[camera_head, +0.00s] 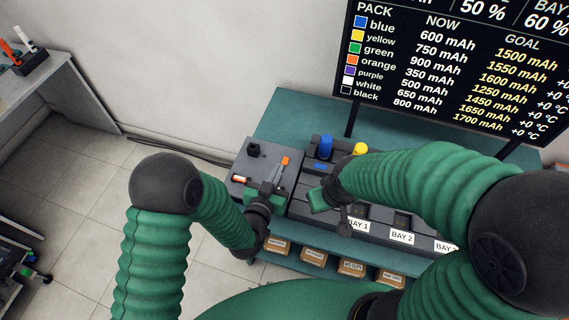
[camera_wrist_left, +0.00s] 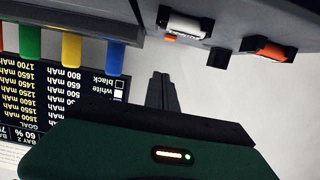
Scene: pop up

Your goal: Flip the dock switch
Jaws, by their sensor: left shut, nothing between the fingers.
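The dock is a dark grey unit on a teal bench. Its left panel (camera_head: 268,158) carries an upright orange-tipped piece (camera_head: 285,161), a small black block (camera_head: 254,149) and an orange-and-white piece (camera_head: 239,180). I cannot tell for sure which is the switch. My left gripper (camera_head: 266,184) is over the front of this panel.
Blue (camera_head: 326,146) and yellow (camera_head: 361,149) packs stand in the back of the dock. Labelled bays line its front, with BAY 2 (camera_head: 402,237) readable. Cardboard boxes (camera_head: 313,257) sit on a lower shelf. A screen (camera_head: 455,75) stands behind. Floor (camera_head: 80,190) is clear at left.

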